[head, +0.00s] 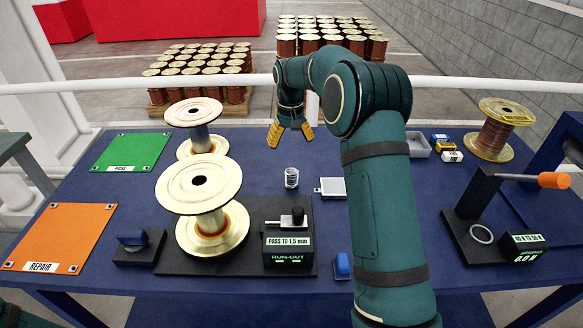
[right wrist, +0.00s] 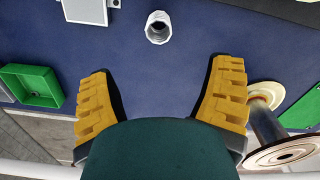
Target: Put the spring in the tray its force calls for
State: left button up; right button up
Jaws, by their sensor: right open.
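A small silver coil spring (head: 291,178) stands upright on the blue table, left of a white square plate (head: 332,187). In the right wrist view the spring (right wrist: 158,27) shows from above at the top. My right gripper (head: 290,134) is open and empty, behind and above the spring in the head view; its yellow fingers (right wrist: 162,100) are spread wide. A green tray (right wrist: 28,82) shows at the left of the right wrist view. A grey tray (head: 418,146) is partly hidden behind my right arm. A tester with an orange handle (head: 553,180) reads 0.0 N. My left gripper is out of view.
Two spools stand on the left, one beside the run-out gauge (head: 288,243). The green PASS mat (head: 130,151) and orange REPAIR mat (head: 62,236) lie further left. A copper-wound spool (head: 497,133) and small labelled blocks (head: 446,147) stand at right. A white rail crosses behind.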

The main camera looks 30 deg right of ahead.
aim_at(291, 169)
notch_tip(291, 169, down, 14)
jog(key=shift+d+r+b, duration=0.1)
jog(key=shift+r+b, duration=0.05)
jog(key=shift+b, duration=0.75)
jog(key=c, duration=1.3)
